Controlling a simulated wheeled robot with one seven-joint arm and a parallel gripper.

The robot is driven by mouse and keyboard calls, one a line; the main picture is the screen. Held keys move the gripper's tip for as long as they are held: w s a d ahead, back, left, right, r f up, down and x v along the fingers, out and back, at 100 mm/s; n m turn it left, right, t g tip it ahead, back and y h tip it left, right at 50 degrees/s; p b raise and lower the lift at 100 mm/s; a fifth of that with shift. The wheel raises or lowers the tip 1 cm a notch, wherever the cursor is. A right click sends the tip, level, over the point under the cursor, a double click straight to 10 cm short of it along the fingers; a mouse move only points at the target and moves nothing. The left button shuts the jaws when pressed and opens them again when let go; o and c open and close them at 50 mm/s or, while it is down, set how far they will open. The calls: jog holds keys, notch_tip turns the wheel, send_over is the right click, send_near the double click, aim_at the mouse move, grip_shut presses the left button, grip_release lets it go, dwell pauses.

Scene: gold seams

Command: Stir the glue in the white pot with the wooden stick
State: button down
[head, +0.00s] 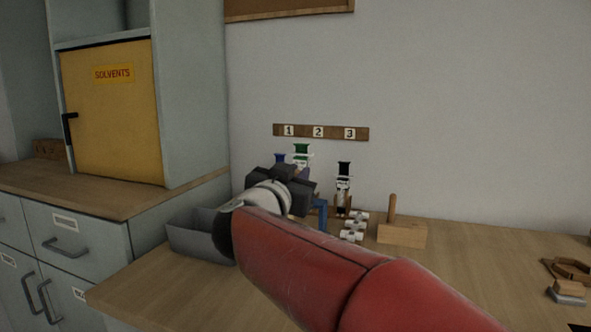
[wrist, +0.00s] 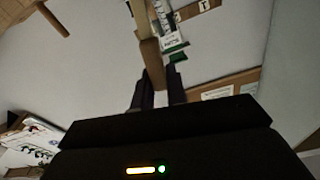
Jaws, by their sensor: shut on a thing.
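My gripper (wrist: 157,76) is shut on a light brown wooden stick (wrist: 148,48), which extends up between the dark fingers to the top edge of the wrist view. In the head view my arm reaches over the bench, and its dark gripper end is in front of the numbered strip's lower area. The fingertips and the stick cannot be made out clearly there. I cannot identify the white pot in either view; my arm covers part of the bench.
Upright syringe-like items with green (head: 301,150) and black (head: 344,170) tops stand behind my gripper, below a numbered strip (head: 303,132). Small white-ended pieces (head: 353,228) and a wooden block with a peg (head: 402,234) lie right. A grey bin (head: 190,240) sits left.

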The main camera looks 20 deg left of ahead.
notch_tip(320, 180, down, 2)
jog(key=shift+d+f+b, duration=0.1)
jog(key=shift+b, duration=0.65)
jog(key=shift+w+a+f+b, duration=0.15)
jog(key=shift+f+b, duration=0.1)
jog(key=shift+f, duration=0.55)
jog(key=shift+a+f+b, duration=0.15)
jog(key=shift+f+b, duration=0.1)
jog(key=shift+f, duration=0.55)
jog(key=shift+w, duration=0.1)
